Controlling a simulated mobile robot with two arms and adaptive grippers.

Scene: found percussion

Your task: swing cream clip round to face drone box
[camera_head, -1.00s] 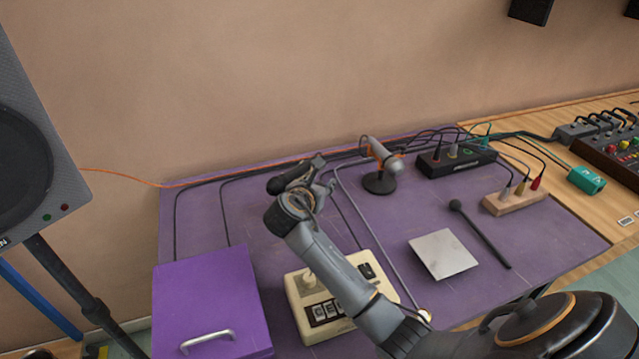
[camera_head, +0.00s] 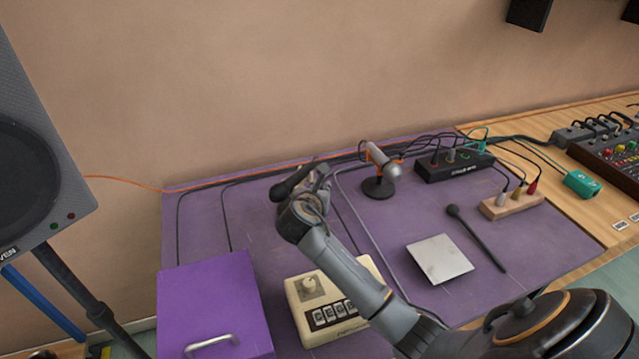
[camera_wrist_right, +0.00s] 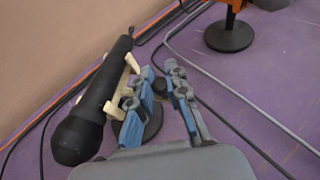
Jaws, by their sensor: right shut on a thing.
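The cream clip (camera_wrist_right: 118,97) shows in the right wrist view, fixed round a black microphone (camera_wrist_right: 78,133) that lies slantwise with its round head toward the lower left. My right gripper (camera_wrist_right: 159,71) is beside it, its blue fingers close together and shut at the clip; the exact contact is hidden. A dark round base (camera_wrist_right: 153,122) shows below the fingers. In the head view my right gripper (camera_head: 318,174) is at the back of the purple table, next to the microphone (camera_head: 289,186). A black box with plugs (camera_head: 452,167) stands at the back right; its label is too small to read.
A grey plate (camera_head: 439,258) and a beater (camera_head: 476,237) lie at right. Cables cross the table.

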